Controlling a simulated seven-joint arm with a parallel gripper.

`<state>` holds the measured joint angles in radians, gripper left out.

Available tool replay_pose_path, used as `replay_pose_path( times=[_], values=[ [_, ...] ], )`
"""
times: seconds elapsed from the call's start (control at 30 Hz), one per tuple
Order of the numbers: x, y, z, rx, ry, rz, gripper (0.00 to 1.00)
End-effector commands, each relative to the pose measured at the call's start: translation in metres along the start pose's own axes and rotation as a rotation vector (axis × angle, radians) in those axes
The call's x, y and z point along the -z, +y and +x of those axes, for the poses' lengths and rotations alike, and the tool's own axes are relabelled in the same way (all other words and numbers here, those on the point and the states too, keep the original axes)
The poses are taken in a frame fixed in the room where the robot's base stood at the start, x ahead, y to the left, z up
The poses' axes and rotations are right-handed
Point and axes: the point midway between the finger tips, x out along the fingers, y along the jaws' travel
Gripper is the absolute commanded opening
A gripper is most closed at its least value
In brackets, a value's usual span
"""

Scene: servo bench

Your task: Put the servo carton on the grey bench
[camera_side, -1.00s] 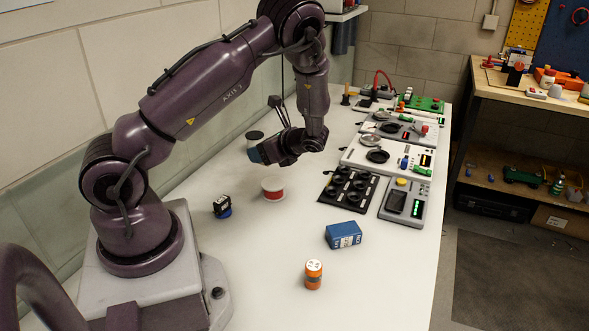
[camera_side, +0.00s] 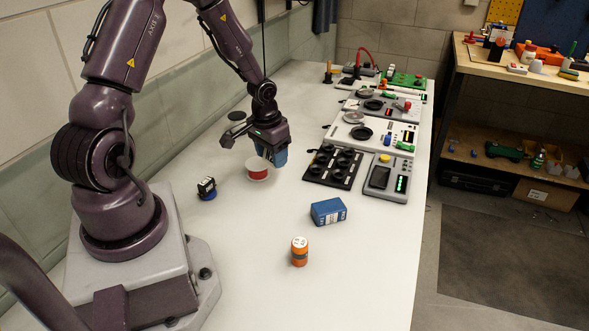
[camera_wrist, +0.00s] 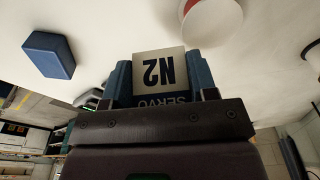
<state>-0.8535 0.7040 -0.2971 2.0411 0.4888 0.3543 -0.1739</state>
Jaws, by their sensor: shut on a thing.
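My gripper (camera_side: 268,142) points down over the far middle of the bench and is shut on the blue servo carton (camera_side: 279,157). In the wrist view the carton's pale label (camera_wrist: 160,70) shows "N2" and "SERVO", upside down, between the blue sides. In the side view the carton is partly hidden by my gripper. It is low over the pale grey bench (camera_side: 250,265), just right of a red and white spool (camera_side: 257,172); I cannot tell whether it touches the bench.
A second blue box (camera_side: 329,212) and an orange bottle (camera_side: 299,252) stand nearer. A black item with a blue base (camera_side: 207,189) is to the left. A black panel (camera_side: 333,166) and several devices are to the right.

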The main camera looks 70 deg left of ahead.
Motion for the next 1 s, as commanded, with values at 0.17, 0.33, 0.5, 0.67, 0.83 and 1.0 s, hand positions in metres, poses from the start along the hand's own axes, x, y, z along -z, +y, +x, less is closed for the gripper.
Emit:
replay_pose_path(
  times=[0.17,0.33,0.5,0.67,0.83,1.0],
  values=[
    [0.006,0.009,-0.003,0.025,0.105,-0.139,0.25],
    [0.013,0.016,-0.005,0.057,0.187,-0.259,0.25],
    [0.018,0.019,-0.008,0.084,0.242,-0.354,0.25],
    [0.021,0.02,-0.011,0.1,0.274,-0.405,0.25],
    [0.019,0.021,0.006,0.107,0.279,-0.419,0.25],
    [0.017,0.02,0.029,0.106,0.281,-0.421,0.25]
  ],
)
